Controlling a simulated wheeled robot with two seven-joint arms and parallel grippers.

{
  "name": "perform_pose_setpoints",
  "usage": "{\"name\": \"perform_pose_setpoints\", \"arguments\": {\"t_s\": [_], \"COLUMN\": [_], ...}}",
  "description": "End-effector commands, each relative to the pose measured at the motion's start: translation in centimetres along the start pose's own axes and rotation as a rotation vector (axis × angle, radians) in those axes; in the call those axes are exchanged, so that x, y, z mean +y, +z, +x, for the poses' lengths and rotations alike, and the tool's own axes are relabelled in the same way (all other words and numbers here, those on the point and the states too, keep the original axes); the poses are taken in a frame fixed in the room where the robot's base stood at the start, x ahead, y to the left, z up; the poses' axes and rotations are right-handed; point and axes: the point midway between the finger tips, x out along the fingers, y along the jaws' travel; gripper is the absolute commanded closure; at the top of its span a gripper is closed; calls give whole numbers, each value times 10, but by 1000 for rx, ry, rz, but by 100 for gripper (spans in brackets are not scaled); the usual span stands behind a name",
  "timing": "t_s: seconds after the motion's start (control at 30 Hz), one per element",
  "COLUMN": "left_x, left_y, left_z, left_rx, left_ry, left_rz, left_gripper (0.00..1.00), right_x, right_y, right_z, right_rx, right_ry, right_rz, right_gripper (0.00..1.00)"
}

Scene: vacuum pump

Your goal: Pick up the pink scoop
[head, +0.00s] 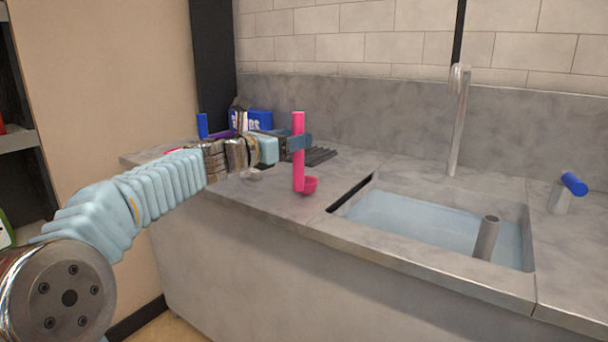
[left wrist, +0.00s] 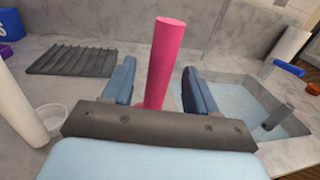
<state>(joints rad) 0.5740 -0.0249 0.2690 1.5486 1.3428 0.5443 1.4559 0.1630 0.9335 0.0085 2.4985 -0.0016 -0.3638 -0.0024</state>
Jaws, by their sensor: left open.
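The pink scoop (head: 299,150) stands upright on the counter in the head view, with its long handle up and its small round cup at the bottom right. My left gripper (head: 296,143) reaches in from the left and is open at the handle. In the left wrist view the pink scoop's handle (left wrist: 161,62) rises between the two blue fingers (left wrist: 158,92), with a visible gap on each side. The cup end is hidden there behind the gripper's dark bar. My right gripper is not in view.
A water-filled sink (head: 430,222) with a grey tube (head: 487,238) is to the right. A dark ribbed mat (left wrist: 70,60) lies behind the gripper. A white scoop (left wrist: 22,105) stands left of it in the left wrist view. A blue box (head: 258,119) is at the back.

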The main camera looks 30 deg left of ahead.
Motion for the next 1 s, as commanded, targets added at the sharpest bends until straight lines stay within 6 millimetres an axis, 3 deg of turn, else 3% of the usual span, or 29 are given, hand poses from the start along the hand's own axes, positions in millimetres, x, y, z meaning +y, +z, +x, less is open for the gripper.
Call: {"name": "perform_pose_setpoints", "arguments": {"t_s": [0.17,0.4,0.8,1.0], "left_x": [0,-1,0,0], "left_y": [1,1,0,1], "left_z": [23,26,25,25], "left_rx": [1,0,1,0], "left_ry": [0,0,1,1], "left_rz": [0,1,1,1], "left_gripper": [42,42,100,100], "right_x": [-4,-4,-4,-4], "right_y": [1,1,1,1], "right_z": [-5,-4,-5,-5], "right_rx": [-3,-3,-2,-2], "right_ry": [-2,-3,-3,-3], "right_rz": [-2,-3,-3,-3], "right_gripper": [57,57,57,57]}}
